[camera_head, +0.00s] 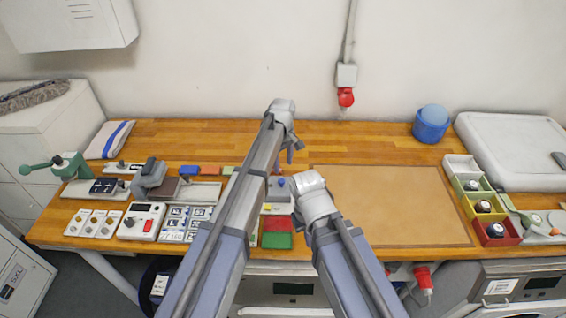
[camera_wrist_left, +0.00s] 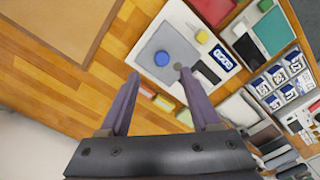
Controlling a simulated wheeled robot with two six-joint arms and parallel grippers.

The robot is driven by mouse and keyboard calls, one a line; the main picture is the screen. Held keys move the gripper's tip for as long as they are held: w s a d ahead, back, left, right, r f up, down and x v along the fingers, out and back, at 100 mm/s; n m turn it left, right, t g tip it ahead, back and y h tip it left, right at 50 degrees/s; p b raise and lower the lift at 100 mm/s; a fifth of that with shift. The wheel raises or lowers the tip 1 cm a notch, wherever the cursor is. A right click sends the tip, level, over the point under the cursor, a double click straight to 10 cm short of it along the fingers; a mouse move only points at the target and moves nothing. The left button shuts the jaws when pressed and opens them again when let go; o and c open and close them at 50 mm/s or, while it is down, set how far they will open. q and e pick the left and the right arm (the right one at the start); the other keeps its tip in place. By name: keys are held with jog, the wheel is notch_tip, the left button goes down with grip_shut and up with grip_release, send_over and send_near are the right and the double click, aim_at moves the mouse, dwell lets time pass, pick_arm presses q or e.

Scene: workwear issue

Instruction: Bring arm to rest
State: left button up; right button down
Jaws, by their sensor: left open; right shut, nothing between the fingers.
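My left arm reaches up the middle of the head view. Its gripper (camera_head: 292,151) hangs fingers-down over the wooden table. In the left wrist view the left gripper (camera_wrist_left: 158,72) is open, its two fingers apart with nothing between them. Beyond the fingertips lies a pale board (camera_wrist_left: 172,22) with a blue round piece (camera_wrist_left: 163,58) on it. My right arm comes up from the lower right. Its gripper (camera_head: 299,218) is lower and nearer, close beside the left forearm, mostly hidden by its pale wrist. It is shut and holds nothing visible.
A brown mat (camera_head: 385,200) lies bare right of the arms. Coloured bins (camera_head: 483,205) and a blue tub (camera_head: 431,125) stand at the right. A green-handled press (camera_head: 68,166), a white keypad box (camera_head: 142,221) and small parts crowd the left.

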pick_arm(q)
jog(key=shift+s, duration=0.1)
jog(key=s+a+f+m+b, duration=0.1)
jog(key=s+m, duration=0.3)
jog(key=s, duration=0.6)
jog(key=s+a+f+m+b, duration=0.1)
jog(key=s+f+m+b, duration=0.3)
jog(key=s, duration=0.5)
jog(key=s+a+f+m+y+b, duration=0.1)
jog(key=s+f+m+b, duration=0.2)
jog(key=s, duration=0.7)
jog(key=shift+s+a+m, duration=0.3)
jog(key=shift+m, duration=0.6)
